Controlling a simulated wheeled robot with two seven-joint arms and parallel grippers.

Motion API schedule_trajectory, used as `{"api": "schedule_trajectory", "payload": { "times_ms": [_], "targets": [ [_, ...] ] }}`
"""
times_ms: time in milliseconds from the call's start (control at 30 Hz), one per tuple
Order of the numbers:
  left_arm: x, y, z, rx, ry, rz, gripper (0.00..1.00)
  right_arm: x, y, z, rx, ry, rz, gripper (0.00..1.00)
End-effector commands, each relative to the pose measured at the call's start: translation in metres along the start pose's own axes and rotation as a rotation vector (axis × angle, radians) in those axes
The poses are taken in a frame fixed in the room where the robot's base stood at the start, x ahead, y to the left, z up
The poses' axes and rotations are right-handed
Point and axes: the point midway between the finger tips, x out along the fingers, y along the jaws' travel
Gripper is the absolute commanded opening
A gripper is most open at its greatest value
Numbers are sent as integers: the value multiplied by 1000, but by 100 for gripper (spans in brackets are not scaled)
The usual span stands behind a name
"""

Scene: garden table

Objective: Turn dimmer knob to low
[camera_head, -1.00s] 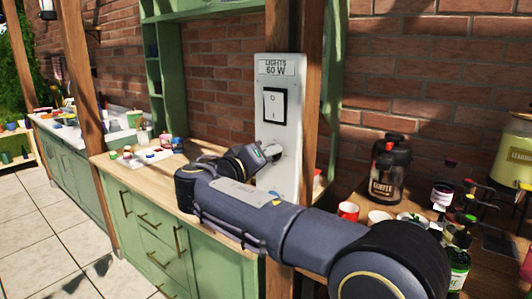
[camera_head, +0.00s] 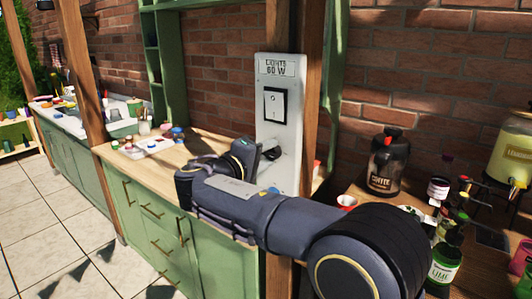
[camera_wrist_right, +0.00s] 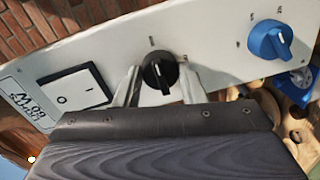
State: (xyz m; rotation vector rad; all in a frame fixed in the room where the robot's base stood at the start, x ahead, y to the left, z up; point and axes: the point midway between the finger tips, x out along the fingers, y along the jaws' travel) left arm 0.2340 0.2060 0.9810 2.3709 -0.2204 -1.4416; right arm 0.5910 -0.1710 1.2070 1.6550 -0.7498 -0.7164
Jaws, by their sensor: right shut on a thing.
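In the right wrist view, a black knob (camera_wrist_right: 160,73) with a white pointer line sits next to the switch, and a blue knob (camera_wrist_right: 270,40) with small marks is farther right. My right gripper (camera_wrist_right: 160,88) is shut on the black knob, one finger on each side. In the head view my right gripper (camera_head: 267,154) reaches the panel below the switch, and my arm hides the panel's lower part. My left gripper is not in view.
A wooden counter (camera_head: 180,153) with jars and a tray runs left behind my arm. A brick wall is behind.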

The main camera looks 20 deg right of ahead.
Motion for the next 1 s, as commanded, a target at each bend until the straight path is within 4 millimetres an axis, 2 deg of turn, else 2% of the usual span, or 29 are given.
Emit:
{"api": "schedule_trajectory", "payload": {
  "times_ms": [367,400,567,867,1000],
  "targets": [
    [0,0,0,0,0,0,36,0,-1,0,-5,2,-1,14],
    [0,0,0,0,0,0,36,0,-1,0,-5,2,-1,39],
    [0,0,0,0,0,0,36,0,-1,0,-4,1,-1,58],
    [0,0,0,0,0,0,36,-3,-1,0,-3,1,0,58],
    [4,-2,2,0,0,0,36,-19,-2,-1,-3,4,-1,58]
  ]
}}
